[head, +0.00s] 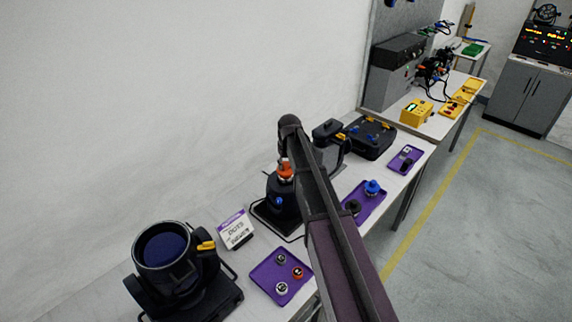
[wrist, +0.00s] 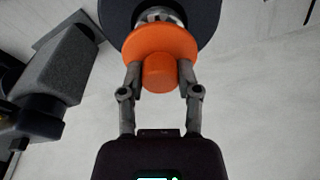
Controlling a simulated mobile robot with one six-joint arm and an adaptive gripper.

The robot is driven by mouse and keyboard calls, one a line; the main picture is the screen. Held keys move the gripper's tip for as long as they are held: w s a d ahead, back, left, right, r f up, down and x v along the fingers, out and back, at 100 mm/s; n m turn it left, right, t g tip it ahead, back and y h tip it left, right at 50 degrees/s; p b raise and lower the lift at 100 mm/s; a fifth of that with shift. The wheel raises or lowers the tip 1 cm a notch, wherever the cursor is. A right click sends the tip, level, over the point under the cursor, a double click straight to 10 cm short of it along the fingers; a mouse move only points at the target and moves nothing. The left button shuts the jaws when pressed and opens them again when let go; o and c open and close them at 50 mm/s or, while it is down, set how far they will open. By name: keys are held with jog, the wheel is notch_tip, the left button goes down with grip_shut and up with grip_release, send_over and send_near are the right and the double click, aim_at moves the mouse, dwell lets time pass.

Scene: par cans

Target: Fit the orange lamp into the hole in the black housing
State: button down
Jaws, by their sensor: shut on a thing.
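The orange lamp (wrist: 160,45) shows in the wrist view with its knob between my gripper's (wrist: 160,72) two fingers, which are shut on it. A pale, shiny part of the lamp shows beyond the orange flange, in front of a dark rounded body (wrist: 206,14). In the head view the orange lamp (head: 285,170) is at the upper part of the black housing (head: 283,208), which stands on the bench. My arm hides most of my gripper there. The hole is hidden, and I cannot tell how far the lamp is in it.
A black spotlight (head: 182,285) and a small sign (head: 236,231) stand left of the housing. Purple trays with small parts lie at the front (head: 263,276) and to the right (head: 376,204). A black case (head: 371,146) sits farther back. The wall is close behind the bench.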

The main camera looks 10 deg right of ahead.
aim_at(286, 174)
jog(key=shift+f+b, duration=2.5)
dwell(1.2)
jog(key=shift+c, duration=1.1)
grip_release()
jog(key=shift+r, duration=0.2)
